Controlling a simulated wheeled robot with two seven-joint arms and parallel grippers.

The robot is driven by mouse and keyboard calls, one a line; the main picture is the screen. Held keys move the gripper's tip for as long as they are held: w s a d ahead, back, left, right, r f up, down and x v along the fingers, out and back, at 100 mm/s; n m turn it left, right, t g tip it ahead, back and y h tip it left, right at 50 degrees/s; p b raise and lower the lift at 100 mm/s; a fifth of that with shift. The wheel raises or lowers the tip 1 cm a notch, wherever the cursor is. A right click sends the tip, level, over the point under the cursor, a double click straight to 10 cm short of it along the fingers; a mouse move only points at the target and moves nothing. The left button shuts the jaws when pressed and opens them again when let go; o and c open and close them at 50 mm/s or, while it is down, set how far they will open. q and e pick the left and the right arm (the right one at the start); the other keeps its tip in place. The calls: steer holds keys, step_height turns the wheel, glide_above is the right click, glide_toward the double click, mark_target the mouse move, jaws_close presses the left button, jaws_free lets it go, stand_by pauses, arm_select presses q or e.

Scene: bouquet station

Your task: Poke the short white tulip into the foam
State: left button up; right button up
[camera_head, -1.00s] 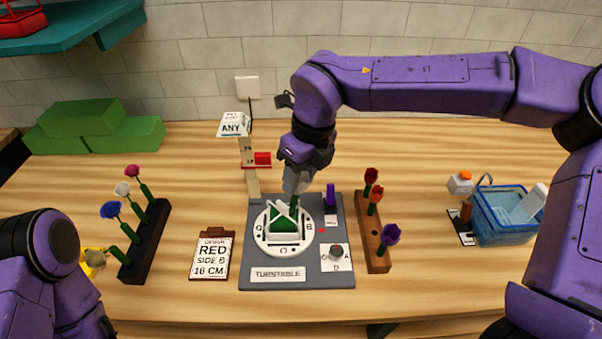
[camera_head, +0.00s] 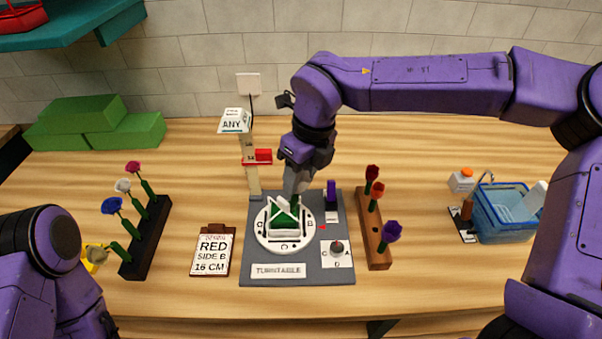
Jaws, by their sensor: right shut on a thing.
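My right gripper (camera_head: 298,186) is shut over the back of the round white turntable (camera_head: 265,238). A green stem shows at its fingertips; the flower's head is hidden or too small to make out. The green foam (camera_head: 284,219) stands in a white holder on the turntable, just below the fingertips. I cannot tell whether the stem touches the foam. A white flower (camera_head: 122,186) stands in the dark rack (camera_head: 150,240) at left. Only my left arm shows, at the lower left; its gripper is out of view.
A wooden rack (camera_head: 376,252) with red, orange and purple flowers stands right of the turntable base. A post with a red slider (camera_head: 263,155) stands behind. A blue basket (camera_head: 503,215) is at right.

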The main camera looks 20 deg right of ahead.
steer(key=shift+a+f, duration=0.1)
steer(key=shift+f, duration=0.45)
stand_by(0.7)
stand_by(0.5)
steer(key=o, duration=0.8)
steer(key=shift+c, duration=0.2)
steer(key=shift+s+d+r+p, duration=0.1)
steer(key=shift+d+r+p, duration=0.1)
steer(key=shift+r+p, duration=0.9)
steer(key=shift+w+d+r+p, duration=0.1)
steer(key=shift+d+r+p, duration=0.05)
steer(key=shift+r+p, duration=0.95)
steer(key=shift+s+d+r+p, duration=0.1)
steer(key=shift+d+r+p, duration=0.1)
steer(key=shift+r+p, duration=0.9)
